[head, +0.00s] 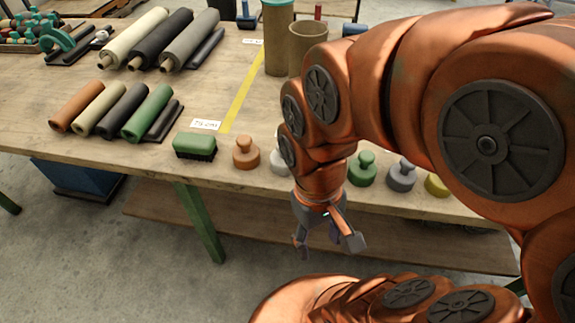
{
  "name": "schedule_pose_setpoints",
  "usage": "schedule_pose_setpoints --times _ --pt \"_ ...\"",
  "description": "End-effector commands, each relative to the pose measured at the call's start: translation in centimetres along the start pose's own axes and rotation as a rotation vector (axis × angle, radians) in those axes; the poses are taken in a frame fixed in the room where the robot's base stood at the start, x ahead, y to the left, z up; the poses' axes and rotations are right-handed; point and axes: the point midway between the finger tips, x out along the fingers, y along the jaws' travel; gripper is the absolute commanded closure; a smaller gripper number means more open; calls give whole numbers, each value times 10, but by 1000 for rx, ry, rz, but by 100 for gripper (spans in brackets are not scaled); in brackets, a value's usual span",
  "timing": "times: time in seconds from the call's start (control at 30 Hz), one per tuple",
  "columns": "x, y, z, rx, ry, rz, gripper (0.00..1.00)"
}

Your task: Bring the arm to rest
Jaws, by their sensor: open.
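My orange arm reaches in from the right side of the head view and bends down in front of the table's front edge. My gripper (328,243) hangs at its end, pointing down, with its fingers spread apart. It is open and nothing shows between the fingers. It is apart from the wooden table (75,154), with the lower shelf (400,236) behind it. Part of the table's right side is hidden behind my arm.
Short rolls (102,109) and long rolls (160,40) lie on the table's left. A green brush (194,145), an orange knobbed piece (246,153) and similar pieces line the front edge. Upright tubes (278,40) stand at the back. Floor (110,260) is clear at lower left.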

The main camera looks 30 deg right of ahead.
Motion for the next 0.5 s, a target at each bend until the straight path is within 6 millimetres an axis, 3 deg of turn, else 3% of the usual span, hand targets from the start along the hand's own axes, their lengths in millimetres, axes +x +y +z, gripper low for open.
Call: schedule_pose_setpoints --times 0.17,0.5 --pt "-23 0 4 0 5 0 44" --pt "-97 0 16 0 25 -1 44"
